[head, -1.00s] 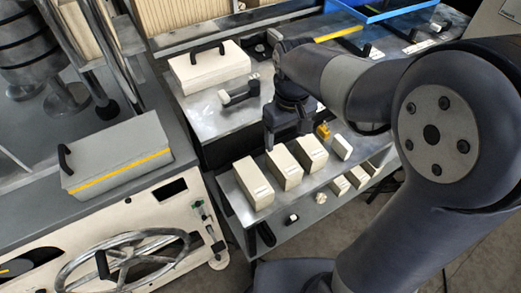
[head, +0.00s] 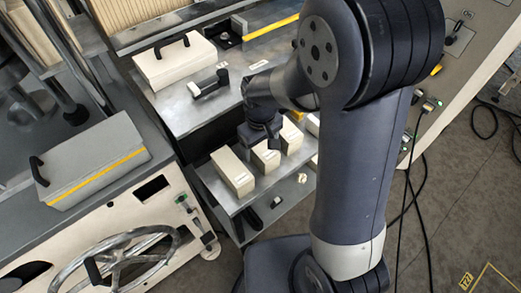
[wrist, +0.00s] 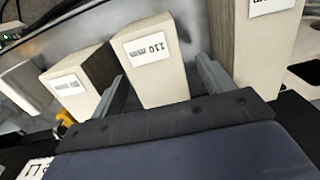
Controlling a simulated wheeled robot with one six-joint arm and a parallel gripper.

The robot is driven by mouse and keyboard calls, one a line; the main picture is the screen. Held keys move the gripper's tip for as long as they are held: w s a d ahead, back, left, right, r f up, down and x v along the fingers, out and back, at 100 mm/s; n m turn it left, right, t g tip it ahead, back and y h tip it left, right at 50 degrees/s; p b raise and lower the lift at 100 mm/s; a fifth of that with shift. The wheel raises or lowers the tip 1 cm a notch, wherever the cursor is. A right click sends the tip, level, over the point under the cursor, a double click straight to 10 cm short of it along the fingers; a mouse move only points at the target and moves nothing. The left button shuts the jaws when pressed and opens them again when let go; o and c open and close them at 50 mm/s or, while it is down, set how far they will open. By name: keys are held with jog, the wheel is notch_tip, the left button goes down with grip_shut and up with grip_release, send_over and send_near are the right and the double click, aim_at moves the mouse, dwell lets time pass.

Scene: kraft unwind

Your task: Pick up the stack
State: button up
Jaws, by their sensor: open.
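Pale, labelled upright stacks stand in a row on a lower grey shelf. The middle stack, labelled "110 mm" (wrist: 152,62), lies between my gripper's two fingers (wrist: 163,88) in the wrist view. The fingers are open, one on each side, with a gap visible at the right finger. In the head view my gripper (head: 262,140) is right over this middle stack (head: 265,161) and hides part of it. A taller stack (wrist: 258,60) is on the right in the wrist view, and a shorter one (wrist: 75,82) on the left. The left stack in the head view (head: 232,172) is clear of my gripper.
A white case with a black handle (head: 175,60) and a black-handled tool (head: 208,84) lie on the upper table. A grey box with a yellow stripe (head: 92,160) sits on the left machine. A handwheel (head: 97,272) is at lower left. Neighbouring stacks leave narrow gaps.

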jog(key=c, duration=1.1)
